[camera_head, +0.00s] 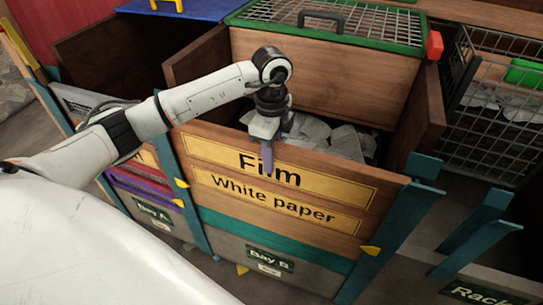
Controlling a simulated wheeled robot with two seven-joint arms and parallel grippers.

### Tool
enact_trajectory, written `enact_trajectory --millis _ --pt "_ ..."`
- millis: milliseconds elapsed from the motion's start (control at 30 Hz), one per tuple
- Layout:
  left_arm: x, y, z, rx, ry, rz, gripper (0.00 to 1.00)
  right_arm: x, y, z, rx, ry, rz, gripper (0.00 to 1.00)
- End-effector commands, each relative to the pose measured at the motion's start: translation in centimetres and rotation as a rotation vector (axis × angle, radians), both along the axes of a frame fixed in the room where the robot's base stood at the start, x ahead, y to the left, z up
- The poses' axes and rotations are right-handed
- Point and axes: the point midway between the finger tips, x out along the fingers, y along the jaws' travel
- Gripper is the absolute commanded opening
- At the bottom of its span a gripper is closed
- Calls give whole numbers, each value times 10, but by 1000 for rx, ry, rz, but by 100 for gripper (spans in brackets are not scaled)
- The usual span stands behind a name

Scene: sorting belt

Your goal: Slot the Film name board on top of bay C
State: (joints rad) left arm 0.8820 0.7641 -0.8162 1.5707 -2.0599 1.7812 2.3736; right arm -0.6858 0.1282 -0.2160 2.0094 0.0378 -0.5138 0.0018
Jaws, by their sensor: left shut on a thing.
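The Film name board (330,184) is a wooden board with a yellow label. It stands as the top board at the front of the bay marked Bay B (269,259), directly above the White paper board (275,202), between teal posts. My left gripper (267,153) is shut on the upper edge of the Film board near its middle, with one purple finger over its front face. The other finger is hidden behind the board. No Bay C label is readable in view. My right gripper is out of view.
Bay A (152,212) stands at the left with its own boards. Crumpled pale paper (345,139) lies behind the Film board. At the right are open teal posts (470,233), a sign starting "Rack" (482,294) and a wire cage (500,125). A green-framed mesh lid (340,22) is behind.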

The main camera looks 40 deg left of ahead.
Motion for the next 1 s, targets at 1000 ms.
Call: enact_trajectory --millis 1000 --pt "0 0 1 -2 -1 -1 0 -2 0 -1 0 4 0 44"
